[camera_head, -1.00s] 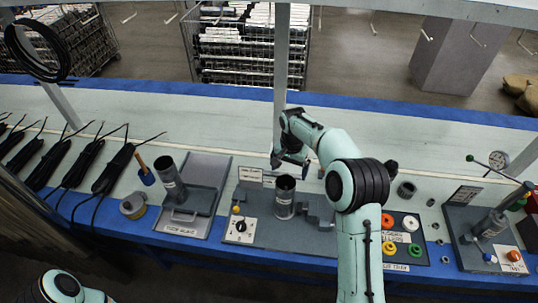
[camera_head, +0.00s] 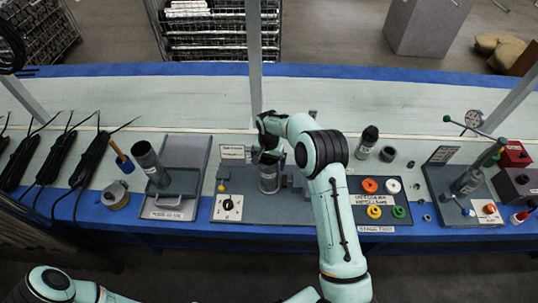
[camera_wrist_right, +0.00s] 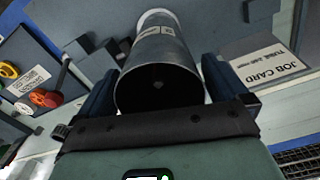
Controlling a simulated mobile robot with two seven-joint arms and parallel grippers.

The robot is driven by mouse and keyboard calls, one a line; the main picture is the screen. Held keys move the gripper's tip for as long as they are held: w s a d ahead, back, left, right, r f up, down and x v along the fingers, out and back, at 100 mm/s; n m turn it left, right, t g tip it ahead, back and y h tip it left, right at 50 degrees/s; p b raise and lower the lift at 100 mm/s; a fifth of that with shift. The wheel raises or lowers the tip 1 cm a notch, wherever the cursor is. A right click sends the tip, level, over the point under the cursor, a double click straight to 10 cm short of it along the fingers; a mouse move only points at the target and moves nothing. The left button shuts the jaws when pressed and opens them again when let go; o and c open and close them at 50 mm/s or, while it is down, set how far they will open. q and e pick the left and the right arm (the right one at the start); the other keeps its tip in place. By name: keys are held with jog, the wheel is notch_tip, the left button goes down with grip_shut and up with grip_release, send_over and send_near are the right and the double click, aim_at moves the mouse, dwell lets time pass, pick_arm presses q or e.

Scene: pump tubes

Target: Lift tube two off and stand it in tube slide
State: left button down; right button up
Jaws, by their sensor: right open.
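A grey metal tube (camera_head: 268,181) stands upright in the middle station, which has a black knob at its front left. My right gripper (camera_head: 270,156) is at the top of this tube. In the right wrist view the tube (camera_wrist_right: 160,60), with a pale label, lies between the two dark fingers of the open right gripper (camera_wrist_right: 157,88). I cannot tell whether either finger touches it. Another dark grey tube (camera_head: 148,160) stands at the left station, whose front plate label (camera_head: 168,215) is too small to read surely. My left gripper is out of view; only part of that arm shows at lower left.
A lever press (camera_head: 467,182) is further right. Black cable bundles (camera_head: 88,160) lie left. The pale bench behind is mostly clear.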

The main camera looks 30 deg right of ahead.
jog(key=shift+f, duration=0.25)
jog(key=c, duration=1.1)
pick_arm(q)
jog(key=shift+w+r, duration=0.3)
pick_arm(e)
jog(key=shift+r, duration=0.7)
jog(key=shift+w+r+p, duration=0.1)
jog(key=shift+r+p, duration=1.1)
jog(key=shift+r, duration=2.95)
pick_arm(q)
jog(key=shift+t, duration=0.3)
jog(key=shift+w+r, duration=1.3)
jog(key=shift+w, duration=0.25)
pick_arm(e)
jog(key=shift+r, duration=5.45)
